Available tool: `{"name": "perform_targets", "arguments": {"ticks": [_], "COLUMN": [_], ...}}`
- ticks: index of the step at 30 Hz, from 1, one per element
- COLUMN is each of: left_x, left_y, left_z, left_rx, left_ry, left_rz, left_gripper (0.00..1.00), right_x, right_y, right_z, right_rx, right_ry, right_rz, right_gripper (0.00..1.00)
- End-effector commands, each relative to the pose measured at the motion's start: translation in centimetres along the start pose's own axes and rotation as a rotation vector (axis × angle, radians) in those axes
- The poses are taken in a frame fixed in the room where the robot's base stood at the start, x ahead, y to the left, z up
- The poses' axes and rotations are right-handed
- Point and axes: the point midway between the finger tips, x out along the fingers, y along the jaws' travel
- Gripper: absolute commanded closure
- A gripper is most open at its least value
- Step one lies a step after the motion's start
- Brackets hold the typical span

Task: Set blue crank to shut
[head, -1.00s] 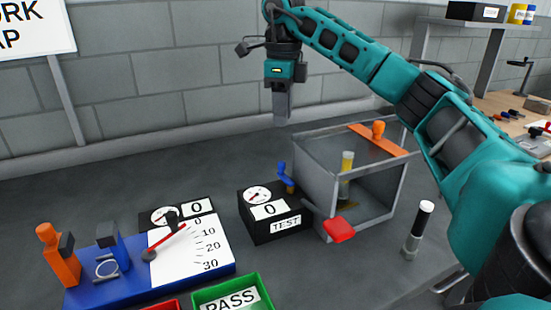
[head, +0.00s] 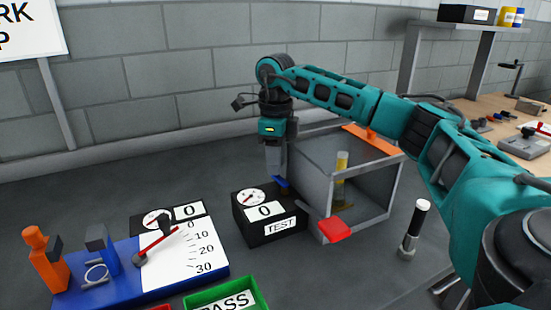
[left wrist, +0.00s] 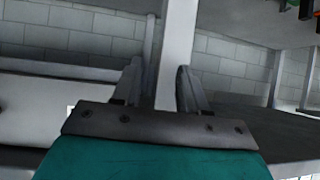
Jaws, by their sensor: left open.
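The blue crank (head: 281,183) is at the back right of the black TEST box (head: 270,222), close to the left wall of the clear grey-framed chamber (head: 314,192). Only a short blue part of it shows; the rest is hidden by my right gripper. My right gripper (head: 275,170) points down right at the crank, and its fingers overlap it in the head view. They are seen edge-on, so their gap and any contact are unclear. My left gripper (left wrist: 160,68) shows only in the left wrist view, its two fingers apart, with a pale post behind the gap.
The chamber has an orange handle on top, a red handle (head: 334,229) in front and a yellow cylinder inside. A blue board (head: 100,289) with a gauge and orange clamp lies left. A green PASS tray (head: 222,296) is in front. A black-and-white cylinder (head: 414,228) stands right.

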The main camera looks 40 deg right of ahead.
Motion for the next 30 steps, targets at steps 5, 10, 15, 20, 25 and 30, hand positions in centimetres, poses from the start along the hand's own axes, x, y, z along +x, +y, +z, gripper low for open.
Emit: {"name": "perform_targets", "arguments": {"ticks": [5,10,15,20,25,30], "left_x": [0.1,0.2,0.0,-0.6,-0.6,-0.6], "left_y": [-0.1,-0.1,-0.1,-0.2,-0.1,-0.1], "left_z": [-0.2,-0.4,-0.6,-1.4,-1.3,-1.2], "left_rx": [0.0,0.001,0.001,0.001,0.001,0.0], "left_ry": [0.005,0.008,0.007,0.006,0.006,0.004], "left_rz": [-0.002,-0.002,-0.003,-0.003,-0.002,-0.002], "left_gripper": [0.57,0.57,0.57,0.57,0.57,0.57], "right_x": [0.0,0.0,-0.2,-0.3,0.0,-0.1], "right_y": [0.0,0.0,0.0,-0.3,-0.4,-0.4], "right_z": [0.0,0.0,0.0,-0.3,-0.3,-0.3], "right_rx": [0.0,0.0,0.012,0.103,0.127,0.126], "right_ry": [0.0,0.0,0.0,0.002,0.0,-0.001], "right_rz": [0.0,0.0,0.001,0.001,0.0,-0.001], "right_gripper": [0.88,1.0,1.0,1.0,1.0,0.8]}}
